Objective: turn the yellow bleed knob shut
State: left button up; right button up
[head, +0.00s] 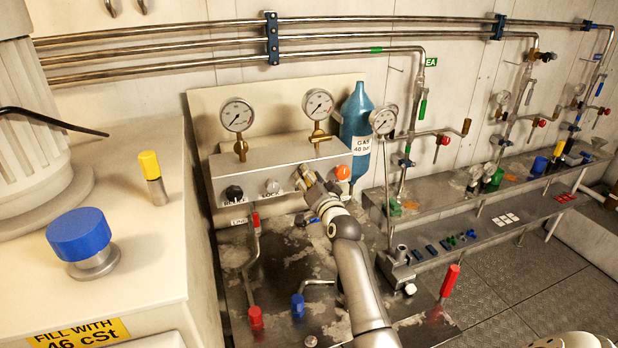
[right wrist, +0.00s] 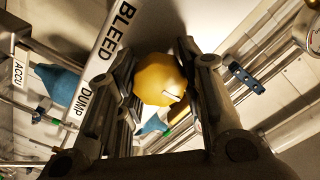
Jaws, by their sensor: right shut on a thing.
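The yellow bleed knob (right wrist: 160,80) sits between the two fingers of my right gripper (right wrist: 163,85) in the right wrist view. The fingers are shut on it, one on each side. The BLEED label (right wrist: 124,25) shows beside the knob in the wrist view. My left gripper is not in view.
On the block, a black knob (head: 234,193) and a grey knob (head: 272,186) stand left of my gripper, and a red-orange knob (head: 342,172) stands close on the right. Gauges (head: 237,115) rise above. Red (head: 255,317) and blue (head: 297,304) handles stand below.

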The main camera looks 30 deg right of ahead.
jog(key=shift+m, duration=0.3)
jog(key=o, duration=1.1)
jog(key=shift+c, duration=0.2)
jog(key=v, duration=1.2)
